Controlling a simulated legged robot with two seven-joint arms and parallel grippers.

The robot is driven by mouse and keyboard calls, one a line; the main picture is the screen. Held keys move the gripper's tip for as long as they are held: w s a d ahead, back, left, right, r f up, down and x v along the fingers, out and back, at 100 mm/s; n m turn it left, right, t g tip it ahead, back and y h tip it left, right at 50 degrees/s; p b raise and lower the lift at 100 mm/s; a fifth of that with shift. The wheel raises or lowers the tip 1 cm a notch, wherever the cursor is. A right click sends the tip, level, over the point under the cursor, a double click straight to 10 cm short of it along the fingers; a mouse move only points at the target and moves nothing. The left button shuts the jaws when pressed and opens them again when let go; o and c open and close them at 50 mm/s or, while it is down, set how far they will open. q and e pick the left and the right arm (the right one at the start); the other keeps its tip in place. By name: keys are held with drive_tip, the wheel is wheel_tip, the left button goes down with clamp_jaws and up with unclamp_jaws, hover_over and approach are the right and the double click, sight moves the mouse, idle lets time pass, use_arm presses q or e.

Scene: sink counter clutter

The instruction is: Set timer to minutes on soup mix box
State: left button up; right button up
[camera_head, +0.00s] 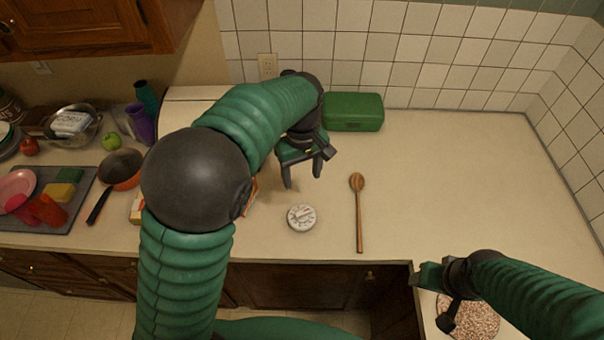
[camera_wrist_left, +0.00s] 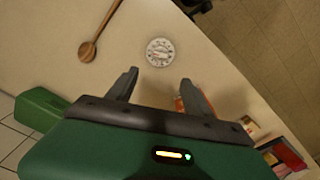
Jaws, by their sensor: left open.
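A round white kitchen timer (camera_head: 301,217) lies on the counter near its front edge. In the left wrist view the timer (camera_wrist_left: 160,52) is beyond my fingertips, apart from them. My left gripper (camera_head: 303,176) is open and empty above the counter, behind the timer. It also shows in the left wrist view (camera_wrist_left: 158,84). A box with orange on it (camera_head: 251,197) is mostly hidden behind my left arm; an orange part (camera_wrist_left: 180,104) shows behind a finger in the left wrist view. I cannot read its print. My right gripper (camera_head: 432,298) is at the lower right; its jaws are unclear.
A wooden spoon (camera_head: 358,212) lies right of the timer. A green box (camera_head: 353,112) stands at the back wall. A pan (camera_head: 120,168), a green apple (camera_head: 110,141) and a tray with sponges (camera_head: 82,206) crowd the left. The counter's right part is clear.

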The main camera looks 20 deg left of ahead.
sight(302, 211)
use_arm(q)
drive_tip(key=shift+r, duration=0.1)
wheel_tip(302, 211, down, 17)
drive_tip(key=p, duration=0.3)
drive_tip(key=shift+r, duration=0.1)
drive_tip(key=shift+c, duration=0.4)
clamp_jaws()
